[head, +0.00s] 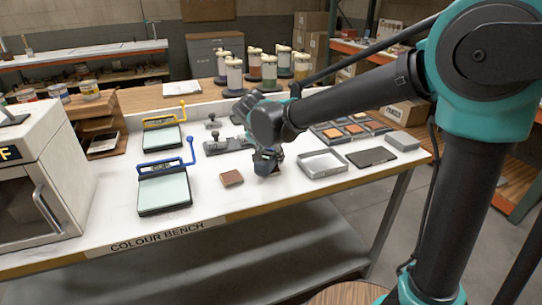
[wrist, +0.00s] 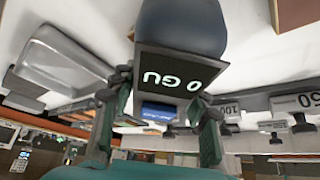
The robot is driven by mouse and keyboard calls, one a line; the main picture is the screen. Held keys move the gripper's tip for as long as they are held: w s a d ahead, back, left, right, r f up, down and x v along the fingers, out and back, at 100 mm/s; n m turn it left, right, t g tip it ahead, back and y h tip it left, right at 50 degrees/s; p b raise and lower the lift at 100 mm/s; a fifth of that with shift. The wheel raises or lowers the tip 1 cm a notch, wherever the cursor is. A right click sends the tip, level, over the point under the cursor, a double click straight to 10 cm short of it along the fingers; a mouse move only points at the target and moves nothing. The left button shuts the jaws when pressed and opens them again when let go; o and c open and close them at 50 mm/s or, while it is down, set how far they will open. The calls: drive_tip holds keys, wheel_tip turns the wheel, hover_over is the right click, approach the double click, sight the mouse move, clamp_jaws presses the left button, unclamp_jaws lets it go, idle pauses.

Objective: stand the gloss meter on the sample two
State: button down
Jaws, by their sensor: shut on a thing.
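My gripper (head: 268,150) is over the front middle of the bench in the head view. In the wrist view my gripper (wrist: 163,98) is shut on the gloss meter (wrist: 180,30), a dark grey body with a display reading "0 GU". In the head view the gloss meter (head: 264,166) is a small dark shape, partly hidden by the gripper; I cannot tell if it touches the bench. A brown square tile (head: 231,178) lies flat just left of it, and its edge shows in the wrist view (wrist: 297,14). No label reads "sample two", so I cannot tell which it is.
A grey metal tray (head: 323,163) and a dark flat pad (head: 371,157) lie to the right. A rack of coloured tiles (head: 350,130) is behind them. Two clamped panels with blue (head: 163,190) and yellow (head: 164,139) handles lie left. Grey blocks (head: 228,145) stand behind the gripper.

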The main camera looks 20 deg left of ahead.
drive_tip(key=c, duration=0.8)
unclamp_jaws()
drive_tip(key=shift+o, duration=0.2)
drive_tip(key=v, duration=1.2)
drive_tip(key=shift+r, duration=0.15)
